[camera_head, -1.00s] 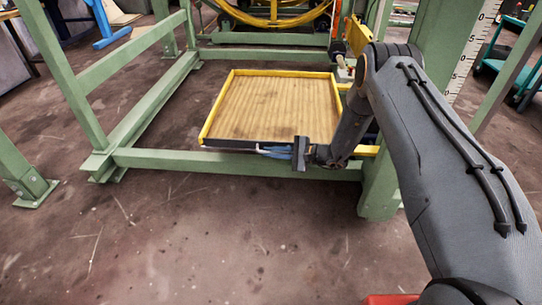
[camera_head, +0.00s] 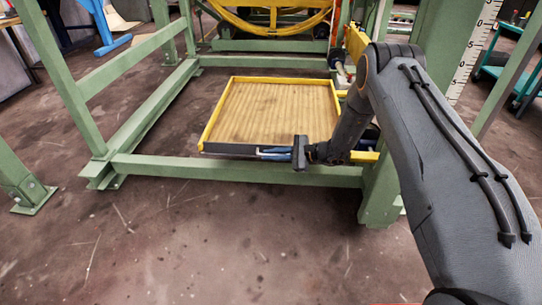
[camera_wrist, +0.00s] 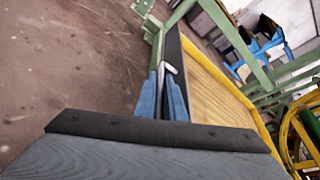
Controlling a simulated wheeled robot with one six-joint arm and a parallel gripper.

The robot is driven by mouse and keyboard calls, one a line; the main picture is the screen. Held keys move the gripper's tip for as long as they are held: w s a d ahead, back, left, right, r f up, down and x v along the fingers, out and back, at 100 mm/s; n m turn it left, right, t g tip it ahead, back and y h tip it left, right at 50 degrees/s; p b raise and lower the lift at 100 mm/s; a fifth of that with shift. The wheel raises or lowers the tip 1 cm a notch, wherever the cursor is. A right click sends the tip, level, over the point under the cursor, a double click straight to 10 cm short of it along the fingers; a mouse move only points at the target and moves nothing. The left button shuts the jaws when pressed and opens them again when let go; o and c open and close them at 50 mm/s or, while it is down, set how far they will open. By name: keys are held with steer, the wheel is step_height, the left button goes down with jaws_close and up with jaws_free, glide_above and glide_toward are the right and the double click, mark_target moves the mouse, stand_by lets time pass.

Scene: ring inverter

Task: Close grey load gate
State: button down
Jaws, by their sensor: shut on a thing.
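The grey load gate (camera_head: 228,149) is a dark, low strip along the front edge of a yellow-rimmed tray (camera_head: 270,112) with a wood-coloured floor. It stands up as the tray's front wall, just above a green beam. My gripper (camera_head: 265,153) reaches in from the right along the gate's front side, blue fingers pointing left. In the wrist view, the fingers (camera_wrist: 161,76) are closed around a thin pale piece, likely a handle (camera_wrist: 170,68), beside the dark gate strip (camera_wrist: 175,48). My fingers partly hide where it joins the gate.
A green frame surrounds the tray, with a front beam (camera_head: 235,170) below the gate and a post (camera_head: 381,185) close to my arm at the right. A yellow ring (camera_head: 270,20) stands behind. The floor in front is clear.

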steer(key=c, duration=2.1)
jaws_free()
steer(key=shift+d+r, duration=0.1)
steer(key=shift+d, duration=0.05)
steer(key=p+v, duration=0.1)
steer(key=v, duration=0.6)
steer(key=shift+s+d, duration=0.1)
steer(key=shift+d, duration=0.1)
steer(key=shift+r, duration=0.1)
